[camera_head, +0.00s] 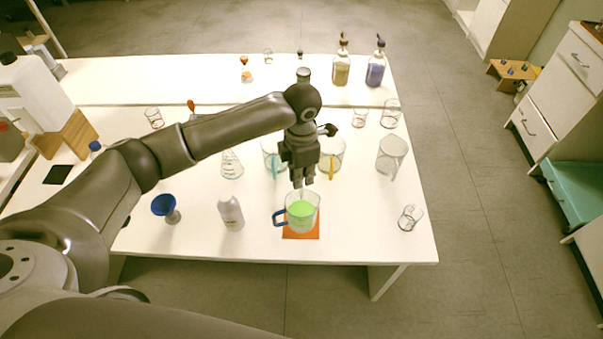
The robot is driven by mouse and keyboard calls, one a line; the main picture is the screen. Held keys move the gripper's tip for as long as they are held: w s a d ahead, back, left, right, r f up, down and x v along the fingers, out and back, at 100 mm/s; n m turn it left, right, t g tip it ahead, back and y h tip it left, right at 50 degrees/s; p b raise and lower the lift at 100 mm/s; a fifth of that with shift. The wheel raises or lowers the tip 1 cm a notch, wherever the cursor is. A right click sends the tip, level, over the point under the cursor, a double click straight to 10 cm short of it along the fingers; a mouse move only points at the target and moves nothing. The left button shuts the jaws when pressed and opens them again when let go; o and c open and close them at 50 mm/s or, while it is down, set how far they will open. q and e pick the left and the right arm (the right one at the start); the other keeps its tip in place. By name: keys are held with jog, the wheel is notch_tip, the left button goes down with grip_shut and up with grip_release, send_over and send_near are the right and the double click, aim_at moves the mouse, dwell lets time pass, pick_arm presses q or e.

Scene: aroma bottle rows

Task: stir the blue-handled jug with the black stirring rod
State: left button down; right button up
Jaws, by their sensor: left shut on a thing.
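The blue-handled jug (303,213) holds green liquid and stands upright on an orange square mat (301,236) near the table's front edge. Its blue handle points left. My left gripper (302,182) is right above the jug's mouth, pointing down and shut on the thin stirring rod (301,193). Only a short stretch of the rod shows below the fingertips, reaching down into the jug. It looks pale there, so its black colour cannot be made out. My right gripper is not in view.
Behind are a teal-handled jug (270,151), a yellow-handled jug (333,152) and a conical flask (231,165). A small glass (410,217) stands right; table between is clear.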

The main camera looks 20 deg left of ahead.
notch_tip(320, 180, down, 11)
jog(key=b, duration=1)
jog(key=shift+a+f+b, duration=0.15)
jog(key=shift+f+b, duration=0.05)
jog(key=shift+b, duration=0.2)
dwell(0.4)
